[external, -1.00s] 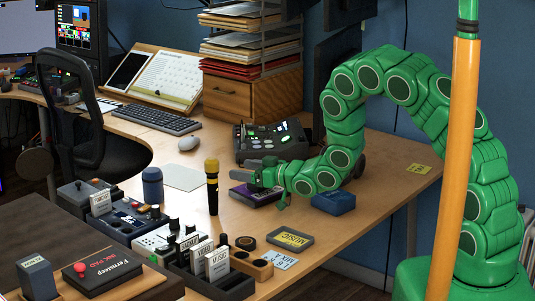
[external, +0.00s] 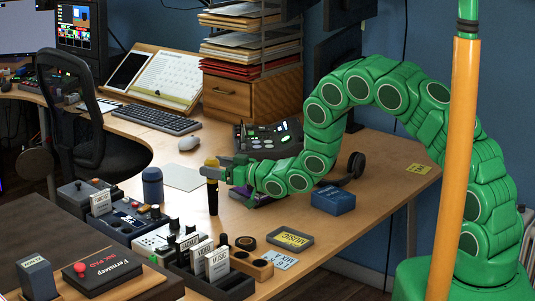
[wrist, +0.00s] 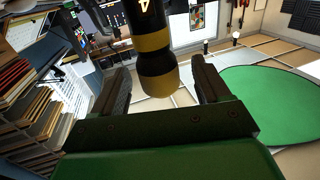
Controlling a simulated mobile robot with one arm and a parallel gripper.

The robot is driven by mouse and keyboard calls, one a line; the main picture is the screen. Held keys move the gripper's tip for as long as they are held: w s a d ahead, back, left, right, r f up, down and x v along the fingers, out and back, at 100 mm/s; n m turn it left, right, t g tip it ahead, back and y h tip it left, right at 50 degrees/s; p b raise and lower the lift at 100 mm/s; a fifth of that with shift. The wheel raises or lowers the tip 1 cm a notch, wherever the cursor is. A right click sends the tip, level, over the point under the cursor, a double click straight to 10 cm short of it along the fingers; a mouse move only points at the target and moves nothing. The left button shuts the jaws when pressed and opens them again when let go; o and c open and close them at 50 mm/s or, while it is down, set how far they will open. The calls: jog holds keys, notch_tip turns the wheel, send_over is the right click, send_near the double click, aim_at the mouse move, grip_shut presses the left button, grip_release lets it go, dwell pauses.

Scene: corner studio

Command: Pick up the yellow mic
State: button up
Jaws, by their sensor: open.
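The yellow mic (external: 212,198) stands upright on the wooden desk, with a dark lower handle and a yellow upper part. My gripper (external: 218,167) is level and reaches to the mic's upper part from the right, hiding some of it. In the wrist view the mic (wrist: 157,62) shows its black and yellow bands between the two fingers of my gripper (wrist: 160,68).
A dark blue cylinder (external: 152,187) stands left of the mic. A rack of labelled cards (external: 213,280) is in front of it. A lit console (external: 268,138) is behind my arm.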

jog(key=shift+x, duration=0.85)
jog(key=shift+d, duration=0.1)
grip_shut()
